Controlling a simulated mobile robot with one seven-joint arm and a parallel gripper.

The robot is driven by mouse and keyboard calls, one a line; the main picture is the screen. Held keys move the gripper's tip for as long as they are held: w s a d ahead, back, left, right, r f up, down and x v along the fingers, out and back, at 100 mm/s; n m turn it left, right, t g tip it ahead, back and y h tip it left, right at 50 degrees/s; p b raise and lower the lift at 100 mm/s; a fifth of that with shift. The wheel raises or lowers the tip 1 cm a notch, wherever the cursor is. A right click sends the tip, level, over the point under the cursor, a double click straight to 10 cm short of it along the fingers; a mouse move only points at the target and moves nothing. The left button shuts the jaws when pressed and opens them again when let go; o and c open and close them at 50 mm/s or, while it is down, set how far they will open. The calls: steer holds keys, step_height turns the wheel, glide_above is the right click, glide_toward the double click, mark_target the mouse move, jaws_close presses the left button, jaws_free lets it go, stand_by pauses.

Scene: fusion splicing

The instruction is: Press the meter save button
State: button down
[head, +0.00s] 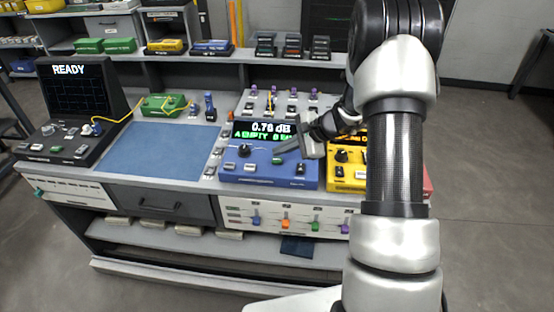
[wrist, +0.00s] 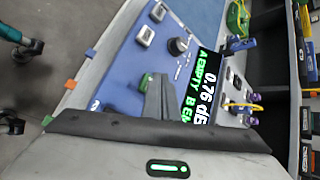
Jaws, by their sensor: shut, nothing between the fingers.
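The blue meter (head: 270,178) stands on the bench, its screen (head: 262,130) reading 0.76 dB with green text below. Its blue face (wrist: 125,70) also fills the middle of the wrist view. A small green button (head: 277,161) is on the meter's front; it also shows in the wrist view (wrist: 146,79). Two pale buttons (wrist: 145,35) and a dark knob (wrist: 179,46) lie farther along the face. Button labels are too small to read. My gripper (head: 278,151) is shut and empty, its tips close over the green button. I cannot tell whether they touch it.
A yellow device (head: 346,178) stands right beside the meter. A blue mat (head: 160,150) lies to the left, then a dark monitor reading READY (head: 78,92). Colored sliders (head: 286,224) are on the bench front below. Small connectors with purple tops (head: 292,93) stand behind the meter.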

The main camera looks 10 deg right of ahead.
mark_target(281, 160)
steer(key=shift+f, duration=0.1)
stand_by(0.7)
steer(key=shift+f+b, duration=0.35)
steer(key=shift+b, duration=0.25)
steer(key=shift+f+b, duration=0.45)
steer(key=shift+b, duration=0.05)
stand_by(0.4)
stand_by(0.4)
steer(key=shift+r+p, duration=0.45)
steer(key=shift+r, duration=0.45)
steer(key=shift+r+p, duration=1.45)
steer(key=shift+r, duration=1.05)
